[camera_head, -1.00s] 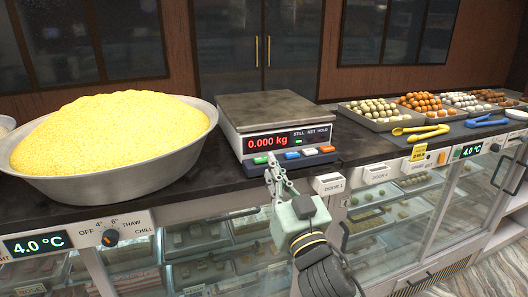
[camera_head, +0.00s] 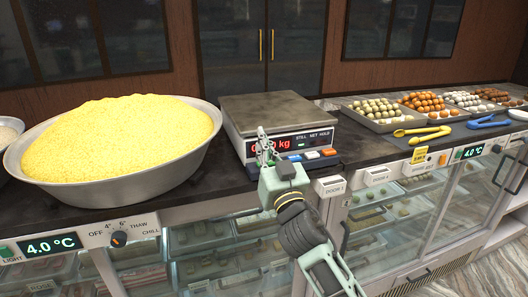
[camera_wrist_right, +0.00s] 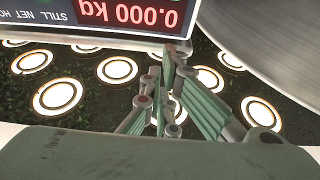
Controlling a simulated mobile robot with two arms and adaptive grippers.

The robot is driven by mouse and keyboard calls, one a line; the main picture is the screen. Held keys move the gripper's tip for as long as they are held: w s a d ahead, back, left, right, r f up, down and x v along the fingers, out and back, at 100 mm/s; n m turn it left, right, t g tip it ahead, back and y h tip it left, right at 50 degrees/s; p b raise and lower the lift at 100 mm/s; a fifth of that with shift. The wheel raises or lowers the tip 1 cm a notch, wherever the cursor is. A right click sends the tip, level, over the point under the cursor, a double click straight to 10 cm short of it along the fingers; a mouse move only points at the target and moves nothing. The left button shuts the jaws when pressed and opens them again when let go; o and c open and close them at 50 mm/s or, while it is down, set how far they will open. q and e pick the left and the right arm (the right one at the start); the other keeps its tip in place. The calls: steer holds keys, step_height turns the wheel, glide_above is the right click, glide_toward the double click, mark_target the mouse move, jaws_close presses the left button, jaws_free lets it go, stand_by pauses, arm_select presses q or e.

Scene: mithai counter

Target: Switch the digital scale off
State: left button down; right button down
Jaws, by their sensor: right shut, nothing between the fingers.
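The digital scale (camera_head: 275,112) stands on the dark counter with a bare metal pan on top. Its red display is lit; my gripper covers part of it in the head view, but the right wrist view shows the display (camera_wrist_right: 130,14) reading 0.000 kg upside down. Blue, orange and white buttons (camera_head: 312,155) show at the right of its front ledge; the green button is hidden behind my gripper. My right gripper (camera_head: 264,140) is shut and empty, in front of the left part of the scale's face. Contact cannot be told. My left gripper is out of view.
A large metal bowl of yellow grains (camera_head: 118,138) stands close at the left of the scale. Trays of sweets (camera_head: 380,122), yellow tongs (camera_head: 422,132) and blue tongs (camera_head: 487,122) lie to the right. The glass-fronted case with a temperature knob (camera_head: 119,239) is below.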

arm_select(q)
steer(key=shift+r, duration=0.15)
arm_select(e)
step_height(320, 180, down, 4)
stand_by(0.3)
